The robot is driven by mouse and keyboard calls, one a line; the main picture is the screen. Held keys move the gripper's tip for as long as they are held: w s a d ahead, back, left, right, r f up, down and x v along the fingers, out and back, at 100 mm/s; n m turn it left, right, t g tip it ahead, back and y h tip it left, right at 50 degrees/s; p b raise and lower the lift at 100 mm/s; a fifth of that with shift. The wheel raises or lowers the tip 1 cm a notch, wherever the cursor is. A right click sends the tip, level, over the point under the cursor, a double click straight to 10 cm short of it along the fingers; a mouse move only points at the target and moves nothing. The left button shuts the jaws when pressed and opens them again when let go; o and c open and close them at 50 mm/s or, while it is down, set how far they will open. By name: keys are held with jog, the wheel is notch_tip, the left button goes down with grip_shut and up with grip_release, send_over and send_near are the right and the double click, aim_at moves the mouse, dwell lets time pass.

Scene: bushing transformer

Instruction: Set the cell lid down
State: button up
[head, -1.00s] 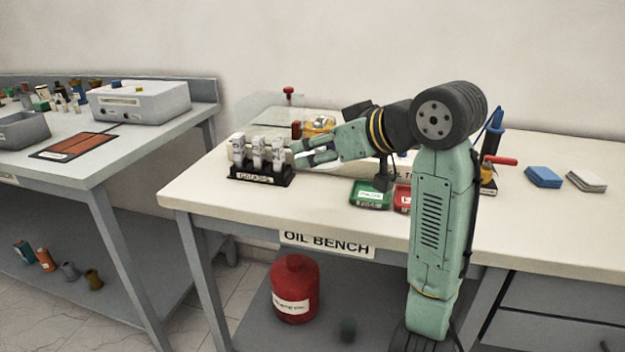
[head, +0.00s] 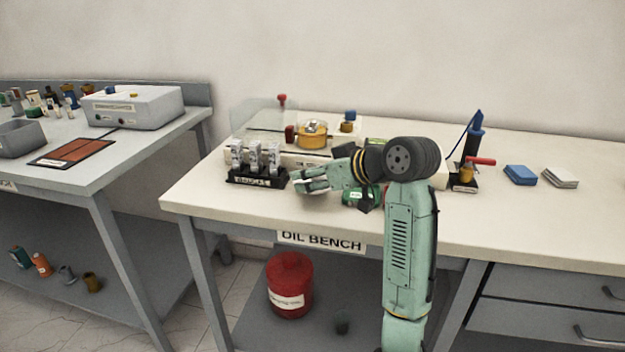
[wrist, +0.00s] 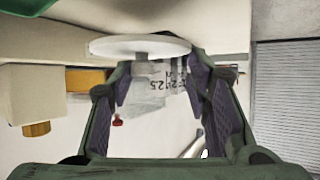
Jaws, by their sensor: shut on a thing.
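My gripper (head: 304,181) is low over the front left of the oil bench, just right of the gauge rack. In the wrist view the gripper (wrist: 162,85) is closed on a grey block-like grip under a white disc, which I take for the cell lid (wrist: 140,46). The disc lies on the bench side of the fingers; the wrist picture is upside down. I cannot tell whether the disc touches the bench. In the head view the lid cannot be made out clearly at the fingers.
The black gauge rack (head: 258,176) holds several pale gauges close left of my gripper. A yellow-orange vessel (head: 312,138) stands behind. A clear cover with a red knob (head: 282,100) is at the back left. The bench's front (head: 250,220) is clear.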

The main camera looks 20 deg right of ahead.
jog(key=shift+w+d, duration=0.2)
jog(key=shift+w, duration=0.6)
jog(key=shift+f+p, duration=0.6)
jog(key=shift+f, duration=1.2)
jog(key=shift+f, duration=0.2)
jog(key=o, duration=1.1)
jog(key=shift+o, duration=0.3)
jog(key=shift+r, duration=0.25)
jog(key=b+v, duration=0.3)
jog(key=v, duration=0.9)
